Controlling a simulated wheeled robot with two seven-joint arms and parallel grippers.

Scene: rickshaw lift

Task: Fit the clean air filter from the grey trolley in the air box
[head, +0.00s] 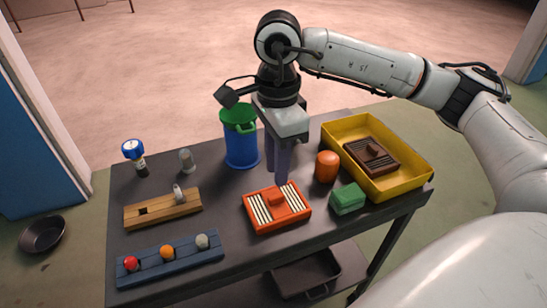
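A clean air filter (262,221), an orange frame with white pleats and an orange grip block on top, lies on the dark grey trolley (225,193). My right gripper (276,178) points down just above and behind the filter's grip block. Its two fingers show apart with nothing between them, and the block is visible below their tips. A brown, dirty-looking filter (370,157) lies in a yellow tray (409,183) at the trolley's right. I see no air box that I can make out. My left gripper is not in view.
An orange cylinder (327,166) and a green block (348,199) stand right of the filter. A blue bin (241,149) with a green top is behind left. A wooden block (162,209) and a blue rack (170,262) with coloured knobs are at left.

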